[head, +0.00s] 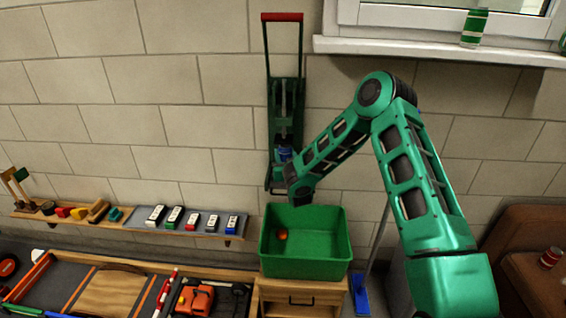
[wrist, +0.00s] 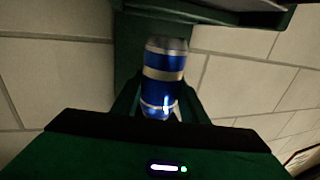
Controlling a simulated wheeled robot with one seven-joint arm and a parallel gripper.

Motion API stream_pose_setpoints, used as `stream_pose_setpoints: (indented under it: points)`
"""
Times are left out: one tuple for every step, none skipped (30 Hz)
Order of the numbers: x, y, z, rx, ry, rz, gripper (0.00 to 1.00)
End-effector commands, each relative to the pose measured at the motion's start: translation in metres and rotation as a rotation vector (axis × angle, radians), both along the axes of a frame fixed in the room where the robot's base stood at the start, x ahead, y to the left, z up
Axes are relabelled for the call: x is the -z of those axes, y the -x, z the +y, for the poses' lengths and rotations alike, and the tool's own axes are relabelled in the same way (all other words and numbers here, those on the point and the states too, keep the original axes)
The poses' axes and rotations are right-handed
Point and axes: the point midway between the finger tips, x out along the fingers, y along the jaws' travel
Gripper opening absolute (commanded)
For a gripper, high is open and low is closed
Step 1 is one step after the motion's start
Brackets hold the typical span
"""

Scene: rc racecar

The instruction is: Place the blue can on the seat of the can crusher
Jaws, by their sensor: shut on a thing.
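The green can crusher (head: 270,95) with a red handle (head: 282,17) is mounted on the block wall. The blue can (head: 284,154) shows low inside its frame, partly hidden by my arm's end. In the wrist view the blue can (wrist: 164,72), with silver bands, stands in front of the crusher's green back (wrist: 128,55). My gripper (wrist: 160,104) is shut on the lower part of the can. The seat is hidden from both cameras, so I cannot tell if the can touches it.
A green bin (head: 305,265) with a small orange thing inside stands below the crusher on a wooden cabinet (head: 300,297). A shelf (head: 140,225) with small items runs along the left wall. A green can (head: 474,28) is on the windowsill; a red can (head: 550,257) is at right.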

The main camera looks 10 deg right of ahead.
Motion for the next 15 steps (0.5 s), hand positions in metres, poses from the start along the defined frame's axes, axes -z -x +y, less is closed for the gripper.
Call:
stream_pose_setpoints:
  points:
    - [0.0, -0.002, 0.001, -0.001, 0.001, -0.001, 0.19]
    - [0.0, -0.003, 0.001, -0.001, 0.002, -0.001, 0.19]
    - [0.0, -0.005, 0.001, -0.001, 0.001, -0.001, 0.19]
    - [0.0, -0.006, 0.001, -0.001, 0.001, -0.001, 0.19]
    - [0.0, -0.007, 0.0, -0.001, 0.002, -0.002, 0.19]
    - [-0.001, -0.01, 0.0, -0.001, 0.003, -0.002, 0.19]
    - [-0.001, -0.012, 0.001, -0.003, 0.002, -0.002, 0.19]
    - [-0.001, -0.015, 0.001, -0.003, 0.003, -0.002, 0.19]
    - [0.005, -0.016, 0.001, -0.004, 0.001, 0.001, 0.19]
    - [0.011, -0.016, 0.001, -0.003, 0.0, 0.003, 0.19]
    - [0.016, -0.016, 0.001, -0.003, 0.0, 0.002, 0.19]
    - [0.023, -0.015, 0.001, -0.003, 0.0, 0.002, 0.19]
    - [0.027, -0.015, 0.001, -0.003, 0.001, 0.002, 0.19]
    - [0.03, -0.015, 0.001, -0.003, 0.001, 0.002, 0.19]
    - [0.034, -0.015, 0.001, -0.003, 0.002, 0.001, 0.19]
